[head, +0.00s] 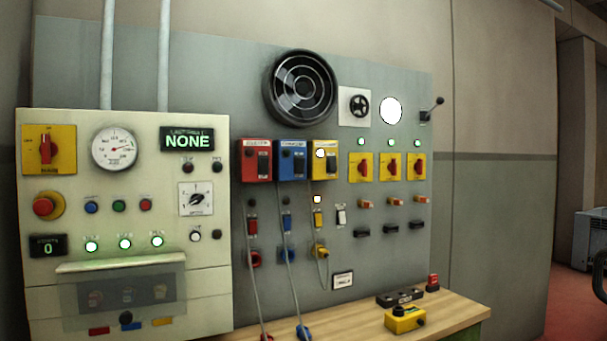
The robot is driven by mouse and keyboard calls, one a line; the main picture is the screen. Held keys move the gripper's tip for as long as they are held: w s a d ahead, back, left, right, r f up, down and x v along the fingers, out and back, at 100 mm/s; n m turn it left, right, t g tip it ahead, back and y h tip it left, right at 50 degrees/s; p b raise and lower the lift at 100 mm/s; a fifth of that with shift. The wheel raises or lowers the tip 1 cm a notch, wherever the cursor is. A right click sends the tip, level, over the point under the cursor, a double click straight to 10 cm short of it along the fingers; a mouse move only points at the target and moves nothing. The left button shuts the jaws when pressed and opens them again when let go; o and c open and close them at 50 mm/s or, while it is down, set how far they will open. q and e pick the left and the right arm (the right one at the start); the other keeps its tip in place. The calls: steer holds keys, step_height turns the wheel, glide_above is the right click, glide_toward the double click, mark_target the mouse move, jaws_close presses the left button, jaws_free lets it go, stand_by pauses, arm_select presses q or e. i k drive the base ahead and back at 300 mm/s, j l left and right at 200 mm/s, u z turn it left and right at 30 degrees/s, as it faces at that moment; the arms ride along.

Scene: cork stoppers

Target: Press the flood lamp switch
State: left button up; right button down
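A white rocker switch (341,215) sits on the grey wall panel (340,250), right of the yellow plug column. Its label is too small to read, so I cannot tell for sure that it is the flood lamp switch. A bright white round disc (391,111), which looks like a lit lamp, is higher up on the panel. A small framed label (342,281) is below the switch; its text is not legible. Neither of my grippers shows in the head view.
A cream control box (70,275) with a gauge, knobs and lit buttons is at left. Red, blue and yellow boxes (323,160) and several yellow rotary switches (391,167) are on the panel. A wooden bench (455,310) below holds a yellow pushbutton box (405,319); cables hang down.

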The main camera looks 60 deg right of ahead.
mark_target(332, 161)
steer(key=z, duration=2)
steer(key=i+l+z, duration=0.35)
steer(key=i+l, duration=0.2)
steer(key=i+l+z, duration=0.35)
steer(key=i, duration=0.3)
steer(key=k+l, duration=0.05)
steer(key=l, duration=0.05)
